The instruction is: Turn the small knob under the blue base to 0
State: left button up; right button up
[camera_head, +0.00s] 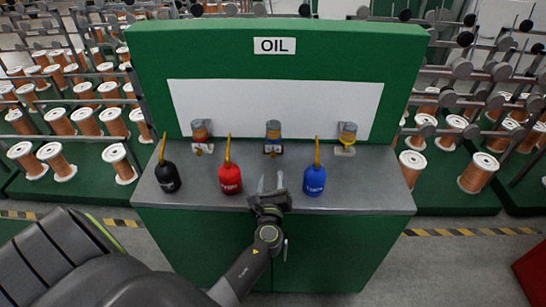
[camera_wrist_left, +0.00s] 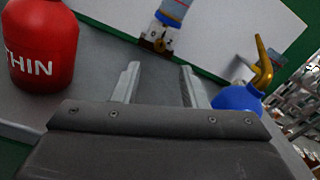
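The middle dispenser (camera_head: 273,130) has a grey top and an amber body and is mounted at the white panel. Its blue base (camera_head: 273,149) has a white and dark part below it. The wrist view shows the dispenser's lower end (camera_wrist_left: 172,12) and a small white dial area (camera_wrist_left: 157,37) with dark marks, too small to read surely. A separate knob cannot be made out. My left gripper (camera_head: 271,183) is open and empty over the grey counter, in front of and below the middle dispenser. Its two fingers (camera_wrist_left: 160,78) stand apart, pointing toward the dial area. My right gripper is not in view.
A red can (camera_head: 230,179) marked THIN (camera_wrist_left: 40,45) stands left of the gripper, and a blue can (camera_head: 314,181) stands right. A black can (camera_head: 168,178) is farther left. Dispensers with red (camera_head: 202,148) and yellow (camera_head: 345,150) bases flank the middle one. The counter's right end (camera_head: 375,190) is clear.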

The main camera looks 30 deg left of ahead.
aim_at(273, 156)
pick_arm(q)
jog(key=x, duration=0.8)
jog(key=shift+w+a, duration=0.3)
grip_shut()
